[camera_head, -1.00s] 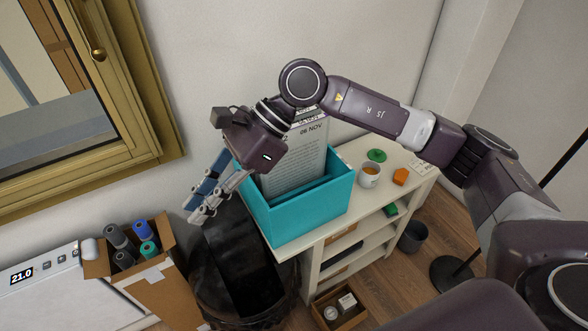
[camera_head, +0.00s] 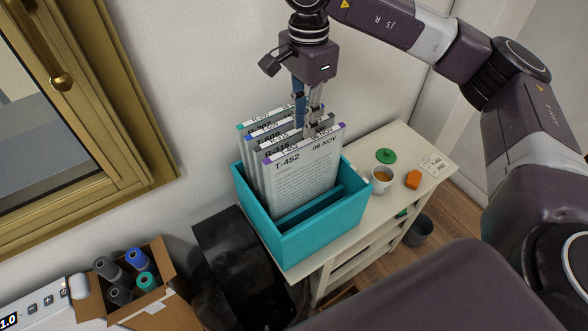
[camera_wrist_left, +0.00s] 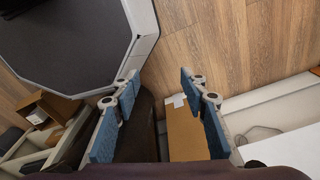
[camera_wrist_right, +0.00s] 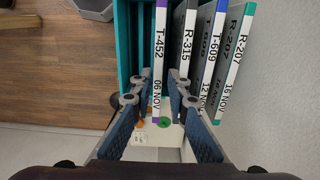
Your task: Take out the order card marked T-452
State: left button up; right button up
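The order card marked T-452 (camera_head: 303,185), with a purple edge strip, stands upright as the front card in a teal box (camera_head: 325,235). In the right wrist view, the T-452 card (camera_wrist_right: 160,55) is leftmost in the row. My right gripper (camera_head: 308,125) points down at the cards' top edges. In the right wrist view, its open fingers (camera_wrist_right: 158,95) sit either side of the T-452 card's end, with gaps; whether they touch it I cannot tell. My left gripper (camera_wrist_left: 158,95) is open and empty, seen only in its own wrist view.
Close behind stand the R-315 card (camera_wrist_right: 185,45), the T-609 card (camera_wrist_right: 212,50) and the R-207 card (camera_wrist_right: 236,60). A cup (camera_head: 382,180), a green lid (camera_head: 386,156) and an orange block (camera_head: 413,179) lie on the shelf top right of the box. The wall is close behind.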

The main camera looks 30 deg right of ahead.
aim_at(307, 141)
jog(key=shift+w+d+f, duration=0.1)
jog(key=shift+w+d, duration=0.1)
jog(key=shift+w, duration=0.05)
jog(key=f+p, duration=0.1)
jog(key=s+f+p, duration=0.1)
jog(key=f, duration=0.1)
jog(key=shift+f+p, duration=0.1)
jog(key=shift+p, duration=0.25)
notch_tip(307, 141, down, 2)
jog(key=shift+w+f+p, duration=0.1)
jog(key=shift+f+p, duration=0.15)
jog(key=shift+p, duration=0.35)
jog(key=shift+f, duration=0.7)
grip_shut()
pick_arm(q)
jog(key=shift+s+a+r, duration=0.1)
jog(key=shift+s+r, duration=0.15)
jog(key=shift+r, duration=0.4)
jog(key=shift+s+d+r, duration=0.1)
jog(key=shift+s+r, duration=0.1)
jog(key=shift+r, duration=0.5)
jog(key=shift+s+a+r, duration=0.1)
jog(key=shift+s+r, duration=0.15)
jog(key=shift+r, duration=0.4)
